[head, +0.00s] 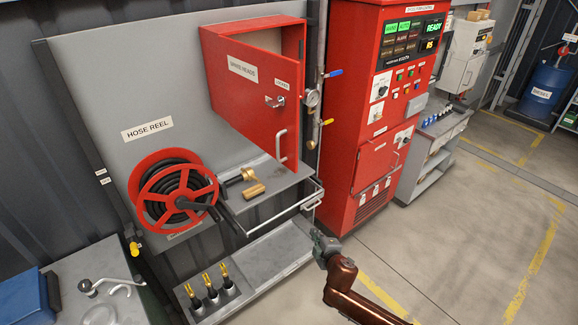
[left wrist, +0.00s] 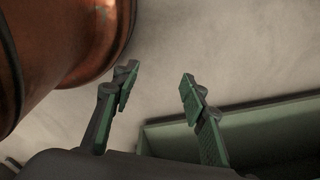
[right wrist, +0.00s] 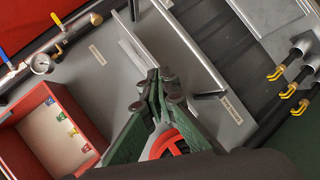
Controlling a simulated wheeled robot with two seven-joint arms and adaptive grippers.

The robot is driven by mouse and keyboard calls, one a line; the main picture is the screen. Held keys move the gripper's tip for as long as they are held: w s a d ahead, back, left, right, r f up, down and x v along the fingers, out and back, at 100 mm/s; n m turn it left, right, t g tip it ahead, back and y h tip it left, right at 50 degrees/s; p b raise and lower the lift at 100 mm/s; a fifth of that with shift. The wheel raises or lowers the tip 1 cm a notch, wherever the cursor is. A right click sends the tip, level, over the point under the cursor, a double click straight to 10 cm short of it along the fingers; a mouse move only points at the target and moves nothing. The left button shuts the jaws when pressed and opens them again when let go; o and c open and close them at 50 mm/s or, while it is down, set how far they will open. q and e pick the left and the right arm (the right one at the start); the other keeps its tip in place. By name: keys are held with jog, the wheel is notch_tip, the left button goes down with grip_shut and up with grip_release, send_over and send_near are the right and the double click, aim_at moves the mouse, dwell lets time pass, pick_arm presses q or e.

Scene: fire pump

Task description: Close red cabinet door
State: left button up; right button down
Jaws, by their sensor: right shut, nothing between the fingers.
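The red cabinet (head: 285,40) is on the grey wall panel. Its red door (head: 245,95), labelled SPARE HEADS, stands open and swung outward, with a pale vertical handle (head: 280,145) near its lower right edge. The door hides most of the inside. In the right wrist view, an open red box (right wrist: 70,110) with a pale inside and coloured tags appears to be this cabinet. My right gripper (head: 322,246) is shut and empty, below and right of the door, apart from it; its closed fingers show in the right wrist view (right wrist: 160,85). My left gripper (left wrist: 158,88) is open and empty.
Below the door, a grey drawer or shelf (head: 265,205) with brass fittings sticks out. A hose reel (head: 175,195) is at the left. A gauge (head: 312,98) and pipe run beside the cabinet. A red control cabinet (head: 365,150) stands right. The floor at right is clear.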

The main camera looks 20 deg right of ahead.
jog(key=s+a+r+n+t+y+p, duration=0.1)
jog(key=a+r+n, duration=0.15)
jog(key=r, duration=0.75)
jog(key=s+a+r+n+t+y, duration=0.15)
jog(key=a+r, duration=0.25)
jog(key=r, duration=0.5)
jog(key=n+t+y+p, duration=0.1)
jog(key=n+t+p, duration=0.1)
send_near(290, 169)
jog(key=s+a+r, duration=0.2)
jog(key=s+a, duration=0.2)
jog(key=a, duration=0.1)
jog(key=w+d+p, duration=0.1)
jog(key=w, duration=0.6)
jog(key=w+d+p, duration=0.1)
jog(key=w, duration=0.3)
jog(key=shift+w+d+r+p, duration=0.1)
jog(key=shift+w+d+p, duration=0.05)
jog(key=shift+d+p, duration=0.2)
pick_arm(q)
notch_tip(290, 169, up, 6)
jog(key=w, duration=0.1)
jog(key=shift+w+a+r, duration=0.15)
jog(key=shift+w, duration=0.05)
pick_arm(e)
jog(key=shift+w+a, duration=0.1)
jog(key=shift+a, duration=0.1)
jog(key=shift+d, duration=0.1)
